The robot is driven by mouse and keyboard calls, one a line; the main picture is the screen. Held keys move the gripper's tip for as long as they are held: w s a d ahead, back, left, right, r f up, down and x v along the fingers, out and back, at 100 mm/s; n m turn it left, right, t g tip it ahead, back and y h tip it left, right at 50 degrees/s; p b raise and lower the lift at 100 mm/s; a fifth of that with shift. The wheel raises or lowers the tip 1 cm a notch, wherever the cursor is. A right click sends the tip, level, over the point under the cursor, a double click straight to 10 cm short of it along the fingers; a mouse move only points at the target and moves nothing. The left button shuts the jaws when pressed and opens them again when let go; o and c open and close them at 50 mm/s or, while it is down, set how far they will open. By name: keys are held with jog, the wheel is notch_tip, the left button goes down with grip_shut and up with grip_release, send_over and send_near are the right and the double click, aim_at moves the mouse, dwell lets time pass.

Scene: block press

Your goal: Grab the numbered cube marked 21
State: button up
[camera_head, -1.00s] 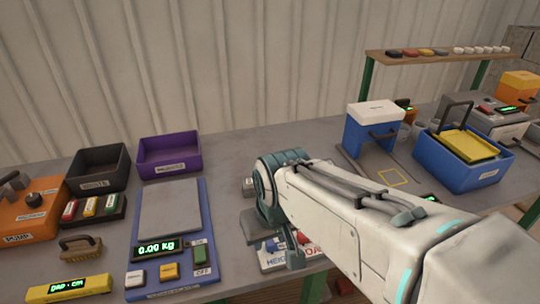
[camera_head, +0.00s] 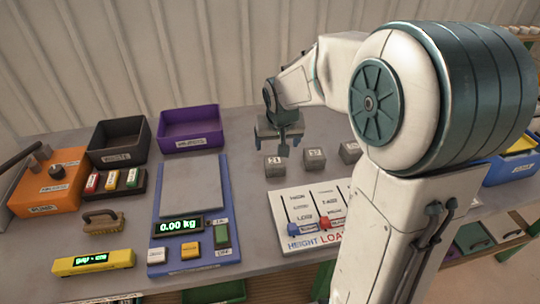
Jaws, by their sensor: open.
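The grey cube marked 21 (camera_head: 274,167) sits on the grey table, right of the blue scale, leftmost in a row of grey cubes. Its number shows on its top face. My gripper (camera_head: 284,146) is open and empty, pointing down just above and slightly right of the cube in the picture. I cannot tell the exact gap between the fingers and the cube.
Two more grey cubes, a middle one (camera_head: 314,160) and a right one (camera_head: 350,152), stand close by. A white height-and-load panel (camera_head: 312,214) lies in front. A blue scale (camera_head: 187,257) reading 0.00 kg is left, with a purple bin (camera_head: 190,127) behind.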

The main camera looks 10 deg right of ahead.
aim_at(275, 161)
jog(key=x, duration=0.8)
jog(key=shift+w+a+f, duration=0.1)
jog(key=shift+w+f, duration=0.2)
jog(key=shift+x, duration=2.6)
jog(key=c, duration=1.3)
